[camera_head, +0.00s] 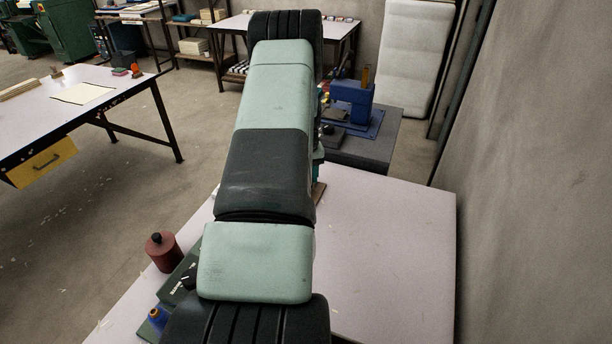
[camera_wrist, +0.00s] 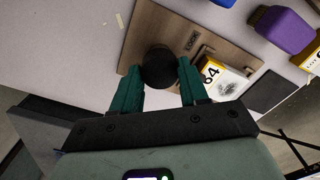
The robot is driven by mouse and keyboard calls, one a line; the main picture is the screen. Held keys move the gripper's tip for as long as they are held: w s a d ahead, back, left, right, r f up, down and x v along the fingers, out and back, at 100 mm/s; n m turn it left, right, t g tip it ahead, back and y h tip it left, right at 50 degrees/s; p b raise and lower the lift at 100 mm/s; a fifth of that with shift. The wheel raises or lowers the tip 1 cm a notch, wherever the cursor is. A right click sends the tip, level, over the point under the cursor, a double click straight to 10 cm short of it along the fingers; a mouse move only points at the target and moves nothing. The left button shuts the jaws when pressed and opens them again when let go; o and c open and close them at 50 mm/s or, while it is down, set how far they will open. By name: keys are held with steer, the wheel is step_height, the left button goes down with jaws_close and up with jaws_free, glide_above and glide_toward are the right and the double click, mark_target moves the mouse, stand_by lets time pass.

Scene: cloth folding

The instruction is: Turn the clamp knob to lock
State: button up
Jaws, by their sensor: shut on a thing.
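In the wrist view, the dark round clamp knob (camera_wrist: 160,67) sits on a brown wooden board (camera_wrist: 137,50). The word LOCK is printed on the board to the right of the knob. My gripper (camera_wrist: 161,76) has its two green fingers on either side of the knob, shut on it. In the head view my arm covers the gripper and the knob, and only a small edge of the board (camera_head: 319,193) shows beside the arm.
In the wrist view, a yellow and white box (camera_wrist: 222,80) marked 64 lies close to the right finger. A purple object (camera_wrist: 283,29) and a dark flat pad (camera_wrist: 270,91) are farther right. In the head view, the right part of the pale table (camera_head: 395,250) is clear.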

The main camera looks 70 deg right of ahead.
stand_by(0.3)
steer(key=o, duration=1.1)
steer(key=shift+c, duration=0.2)
step_height(320, 180, up, 11)
steer(key=shift+f, duration=0.1)
